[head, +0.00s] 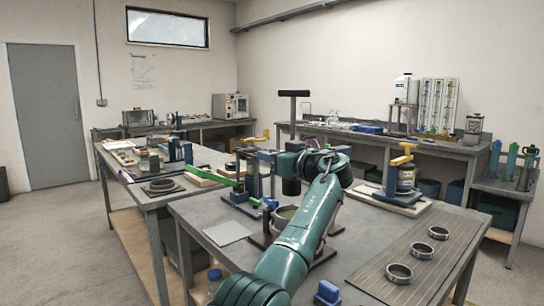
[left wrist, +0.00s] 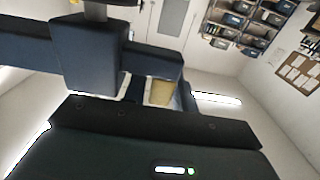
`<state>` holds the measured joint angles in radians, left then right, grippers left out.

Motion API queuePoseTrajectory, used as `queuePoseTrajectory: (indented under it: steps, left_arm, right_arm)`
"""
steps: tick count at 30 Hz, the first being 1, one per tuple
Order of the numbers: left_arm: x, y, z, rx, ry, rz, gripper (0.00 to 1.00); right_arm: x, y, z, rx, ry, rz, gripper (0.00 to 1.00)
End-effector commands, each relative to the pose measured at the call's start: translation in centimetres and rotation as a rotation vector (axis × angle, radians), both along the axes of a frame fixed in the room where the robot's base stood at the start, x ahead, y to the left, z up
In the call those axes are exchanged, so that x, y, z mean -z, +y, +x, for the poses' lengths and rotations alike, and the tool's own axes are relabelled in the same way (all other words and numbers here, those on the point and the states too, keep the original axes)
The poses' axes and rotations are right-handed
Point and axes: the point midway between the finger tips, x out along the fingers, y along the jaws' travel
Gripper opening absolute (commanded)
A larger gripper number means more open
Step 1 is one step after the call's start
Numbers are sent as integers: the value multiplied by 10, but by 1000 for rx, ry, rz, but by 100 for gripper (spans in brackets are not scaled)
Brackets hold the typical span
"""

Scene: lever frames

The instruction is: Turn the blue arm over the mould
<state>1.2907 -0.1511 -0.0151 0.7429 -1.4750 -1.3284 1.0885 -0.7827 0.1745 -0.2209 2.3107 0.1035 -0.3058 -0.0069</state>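The mould (head: 286,213) looks like a round tan ring or cup on the near table, partly hidden behind my teal left arm. A dark blue bar (head: 265,155) shows above it, beside a black T-shaped post (head: 293,107). In the left wrist view, a blue arm with a thick block (left wrist: 88,52) crosses the upper left, close to the camera. My left gripper (head: 276,158) is at this bar, mostly hidden by my wrist. A tan cylinder (left wrist: 161,92) shows beyond the dark gripper body; I cannot tell whether the fingers are closed on anything. My right gripper is not in view.
A blue frame with a yellow handle (head: 403,158) stands at the right. Several dark rings (head: 421,250) lie on a grey mat. A pale sheet (head: 227,232) lies at the left.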

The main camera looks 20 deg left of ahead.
Motion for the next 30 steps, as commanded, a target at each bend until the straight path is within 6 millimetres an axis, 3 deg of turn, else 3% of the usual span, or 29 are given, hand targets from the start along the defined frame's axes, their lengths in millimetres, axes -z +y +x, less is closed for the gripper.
queuePoseTrajectory:
  steps: [5,15,21,30]
  left_arm:
    - [1,-12,-4,3,-1,1,27]
    - [1,-79,-33,5,-1,-2,27]
    - [0,-109,-47,2,1,0,27]
    - [0,-122,-53,0,0,0,27]
  right_arm:
    - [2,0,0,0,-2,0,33]
    - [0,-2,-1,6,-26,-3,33]
    - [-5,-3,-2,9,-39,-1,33]
    - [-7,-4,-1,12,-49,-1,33]
